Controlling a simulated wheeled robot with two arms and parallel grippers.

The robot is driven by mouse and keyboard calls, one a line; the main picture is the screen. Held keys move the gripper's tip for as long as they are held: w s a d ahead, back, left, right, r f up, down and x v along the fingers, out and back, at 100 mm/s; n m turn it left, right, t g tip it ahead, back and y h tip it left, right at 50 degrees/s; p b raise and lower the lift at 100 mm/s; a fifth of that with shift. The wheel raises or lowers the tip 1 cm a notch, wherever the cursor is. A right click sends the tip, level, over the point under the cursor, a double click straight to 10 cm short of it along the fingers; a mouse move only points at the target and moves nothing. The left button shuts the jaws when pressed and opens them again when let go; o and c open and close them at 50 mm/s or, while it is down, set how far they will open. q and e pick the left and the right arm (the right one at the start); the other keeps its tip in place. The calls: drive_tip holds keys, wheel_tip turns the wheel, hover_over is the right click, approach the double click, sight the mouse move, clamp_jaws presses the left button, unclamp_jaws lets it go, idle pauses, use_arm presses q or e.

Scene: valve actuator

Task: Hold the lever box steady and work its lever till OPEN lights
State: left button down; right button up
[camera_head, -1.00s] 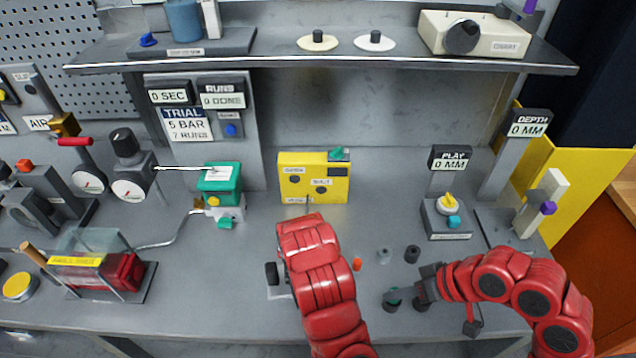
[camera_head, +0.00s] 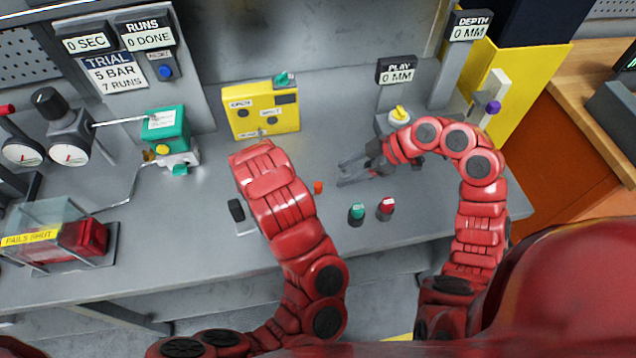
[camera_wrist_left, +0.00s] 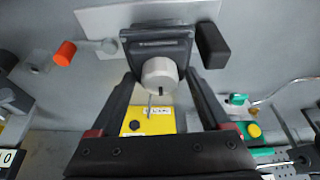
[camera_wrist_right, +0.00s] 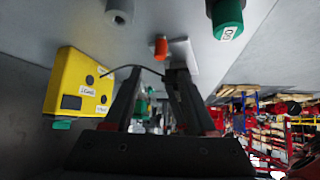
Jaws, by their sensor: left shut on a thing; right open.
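The lever box (camera_wrist_left: 160,52) is a dark body with a silver cylinder on a metal plate (camera_wrist_left: 100,18). In the left wrist view my left gripper (camera_wrist_left: 163,66) is shut on it. In the head view my left arm hides most of it. Its orange-tipped lever (camera_head: 318,187) sticks out to the right; the tip also shows in the right wrist view (camera_wrist_right: 160,48). My right gripper (camera_head: 345,176) is open and empty, to the right of the orange tip and apart from it. The yellow lamp box (camera_head: 248,124) stands behind, its two round lamps dark.
A green button (camera_head: 357,213) and a red button (camera_head: 386,208) stand at the bench's front right. The PLAY gauge (camera_head: 397,72) is behind my right arm. A green-topped valve (camera_head: 165,130) is at the left. The bench between lamp box and right gripper is clear.

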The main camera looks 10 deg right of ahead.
sight(319, 184)
drive_tip(key=x, duration=1)
clamp_jaws()
drive_tip(key=shift+r, duration=0.1)
idle(1.0)
